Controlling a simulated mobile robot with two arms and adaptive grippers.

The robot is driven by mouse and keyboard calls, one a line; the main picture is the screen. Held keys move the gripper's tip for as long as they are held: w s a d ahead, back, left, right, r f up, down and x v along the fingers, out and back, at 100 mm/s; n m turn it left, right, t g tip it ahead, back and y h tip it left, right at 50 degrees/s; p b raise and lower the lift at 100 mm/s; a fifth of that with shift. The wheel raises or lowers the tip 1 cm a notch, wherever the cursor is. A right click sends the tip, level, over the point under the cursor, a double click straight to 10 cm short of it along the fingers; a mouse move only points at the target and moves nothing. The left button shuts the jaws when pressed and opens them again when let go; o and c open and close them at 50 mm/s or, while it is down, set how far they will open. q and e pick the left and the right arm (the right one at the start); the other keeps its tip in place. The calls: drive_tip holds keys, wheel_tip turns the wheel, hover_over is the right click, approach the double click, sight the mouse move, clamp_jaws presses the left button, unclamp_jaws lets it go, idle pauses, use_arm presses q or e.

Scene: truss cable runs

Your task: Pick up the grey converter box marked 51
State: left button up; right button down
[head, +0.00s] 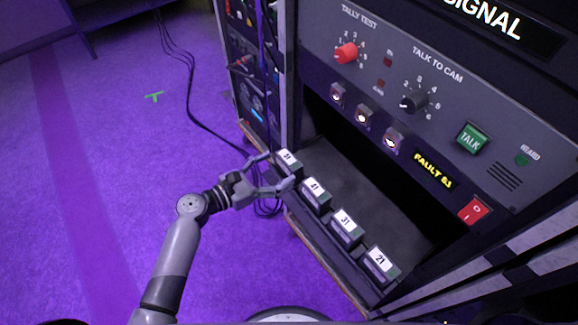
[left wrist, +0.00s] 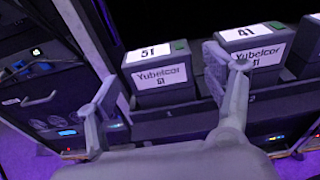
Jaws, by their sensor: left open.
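The grey converter box marked 51 (head: 287,160) stands at the far left end of a row of boxes on the rack's shelf edge. In the left wrist view the box (left wrist: 162,95) shows its white top label "51" and a front label "Yubelcor 51". My left gripper (head: 271,173) is open around the front of this box, one finger on each side. In the left wrist view the open gripper (left wrist: 170,85) has one finger left of the box and one between it and the box marked 41. I cannot tell whether the fingers touch it. My right gripper is not in view.
Boxes marked 41 (head: 314,192), 31 (head: 346,225) and 21 (head: 380,262) stand in the same row. A control panel (head: 440,110) with knobs and a red switch overhangs the shelf (head: 350,180). Black cables (head: 192,95) hang and lie left of the rack. The purple floor is mostly clear.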

sight(283, 164)
use_arm(q)
drive_tip(key=x, duration=0.5)
drive_tip(key=shift+w+a+r, duration=0.1)
drive_tip(key=shift+r, duration=0.1)
drive_tip(key=shift+c, duration=0.5)
drive_tip(key=shift+a, duration=0.1)
drive_tip(key=c, duration=1.1)
